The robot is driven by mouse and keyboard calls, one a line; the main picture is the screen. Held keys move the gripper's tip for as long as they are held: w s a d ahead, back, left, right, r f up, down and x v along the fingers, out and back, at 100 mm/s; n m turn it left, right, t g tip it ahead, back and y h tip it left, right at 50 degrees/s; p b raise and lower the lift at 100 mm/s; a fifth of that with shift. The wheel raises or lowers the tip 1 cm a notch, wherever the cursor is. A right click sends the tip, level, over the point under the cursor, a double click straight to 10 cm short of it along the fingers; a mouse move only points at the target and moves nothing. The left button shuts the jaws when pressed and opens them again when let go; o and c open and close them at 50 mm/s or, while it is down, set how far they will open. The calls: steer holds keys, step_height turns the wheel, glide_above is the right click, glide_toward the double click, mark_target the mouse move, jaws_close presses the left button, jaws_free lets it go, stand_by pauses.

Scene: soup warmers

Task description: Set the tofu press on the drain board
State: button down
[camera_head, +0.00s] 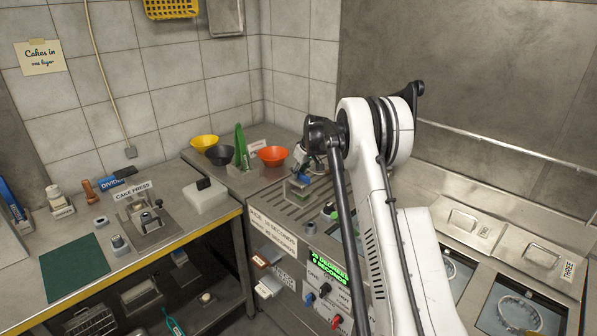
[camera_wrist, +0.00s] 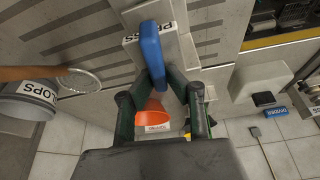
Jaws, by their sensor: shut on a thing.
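The tofu press (camera_head: 299,183) shows small in the head view, low over the slotted drain board (camera_head: 283,210). In the wrist view its blue part (camera_wrist: 152,57) stands between my fingers, and a pale block behind it has a label reading "PRESS". My gripper (camera_head: 312,163) is shut on this blue part; it also shows in the wrist view (camera_wrist: 155,88). The drain board's dark slots (camera_wrist: 85,42) lie around the press in the wrist view. I cannot tell whether the underside of the press touches the board.
An orange bowl (camera_head: 272,155), a green upright piece (camera_head: 241,147), a black bowl (camera_head: 219,154) and a yellow bowl (camera_head: 204,142) stand behind the board. A cake press (camera_head: 150,217) is on the left counter. Lidded warmers (camera_head: 528,262) are at right.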

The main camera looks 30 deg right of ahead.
steer(key=shift+f, duration=0.1)
steer(key=c, duration=1.7)
jaws_free()
steer(key=b+v, duration=0.1)
steer(key=v, duration=1.1)
steer(key=s+a+r+m+t+h, duration=0.1)
steer(key=s+a+r, duration=0.6)
steer(key=s+a, duration=0.3)
steer(key=s+a+r, duration=0.8)
steer(key=s, duration=0.5)
steer(key=shift+m+t, duration=0.9)
steer(key=s+a+f, duration=0.3)
steer(key=s, duration=0.6)
steer(key=s+a+f, duration=0.2)
steer(key=s, duration=0.7)
steer(key=s+a+f, duration=0.3)
steer(key=s, duration=0.6)
steer(key=shift+a+f, duration=0.3)
steer(key=shift+f, duration=0.05)
